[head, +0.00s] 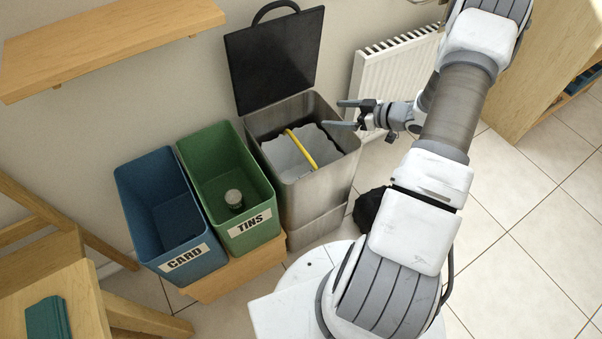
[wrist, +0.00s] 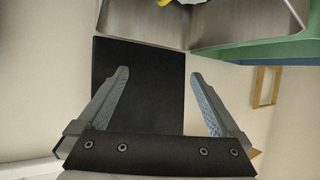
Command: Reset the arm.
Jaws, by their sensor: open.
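My gripper (head: 333,114) is open, its two grey fingers pointing left near the back right corner of the metal bin (head: 325,195) in the head view. Nothing is between the fingers. In the wrist view the spread fingers of my gripper (wrist: 159,74) show in front of the bin's black lid (wrist: 150,90), with no contact visible. My arm reaches across the right of the head view, bent, with its white and grey links over the floor.
The black lid (head: 275,62) stands up open. The bin holds a pale liner (head: 277,158) and a yellow strip (head: 301,149). A white radiator (head: 385,72) is behind my gripper.

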